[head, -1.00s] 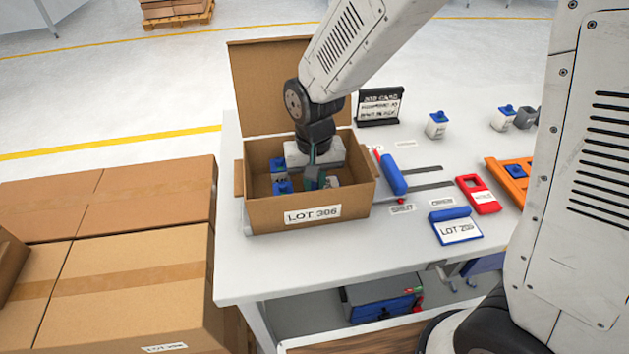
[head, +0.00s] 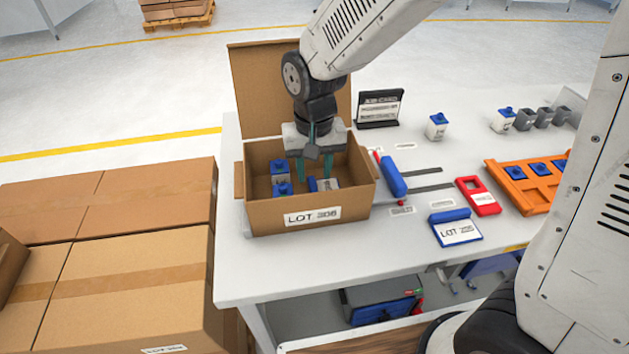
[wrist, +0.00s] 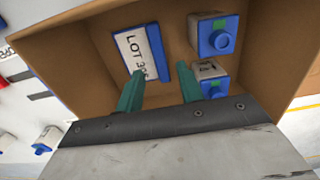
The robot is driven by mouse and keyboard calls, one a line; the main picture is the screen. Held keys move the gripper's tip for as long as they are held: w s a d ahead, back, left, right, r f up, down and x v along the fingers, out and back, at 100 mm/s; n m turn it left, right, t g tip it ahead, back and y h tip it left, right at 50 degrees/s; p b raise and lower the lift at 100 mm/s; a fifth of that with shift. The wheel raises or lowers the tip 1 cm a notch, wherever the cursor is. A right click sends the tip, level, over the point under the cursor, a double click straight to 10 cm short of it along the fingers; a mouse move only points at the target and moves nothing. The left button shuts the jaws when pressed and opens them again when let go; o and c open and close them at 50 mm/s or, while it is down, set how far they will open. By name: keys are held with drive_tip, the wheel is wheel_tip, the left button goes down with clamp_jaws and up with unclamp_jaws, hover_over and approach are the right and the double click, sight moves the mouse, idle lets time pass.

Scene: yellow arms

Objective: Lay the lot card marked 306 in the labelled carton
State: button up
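The carton (head: 265,212) stands open on the left end of the bench, with a LOT 306 label on its front. The lot card (wrist: 135,50) lies on the carton floor, white with a blue edge. It reads LOT 30 and a last digit that is hard to read beside a finger. In the head view the card (head: 329,184) shows partly behind the front wall. My gripper (head: 314,178) is above the card inside the carton. Its green fingers (wrist: 160,85) are apart with nothing between them.
Blue-and-white units (wrist: 212,38) lie in the carton beside the card. Another card, seemingly LOT 205 (head: 458,231), lies on the bench. A red tag (head: 478,196), an orange tray (head: 520,193) and a black sign (head: 380,108) stand to the right. The raised flap (head: 260,90) is behind.

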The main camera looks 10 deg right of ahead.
sight(314, 190)
wheel_tip(314, 190, up, 8)
drive_tip(key=shift+f, duration=0.25)
drive_tip(key=s+d+r, duration=0.3)
drive_tip(key=s+d, duration=0.5)
drive_tip(key=s, duration=0.2)
drive_tip(key=s+d+r+t, duration=0.1)
drive_tip(key=s+d+r, duration=0.3)
drive_tip(key=s+d, duration=0.5)
drive_tip(key=shift+s+d+r, duration=0.15)
drive_tip(key=shift+s+d, duration=0.15)
drive_tip(key=shift+s, duration=0.3)
drive_tip(key=shift+c, duration=0.3)
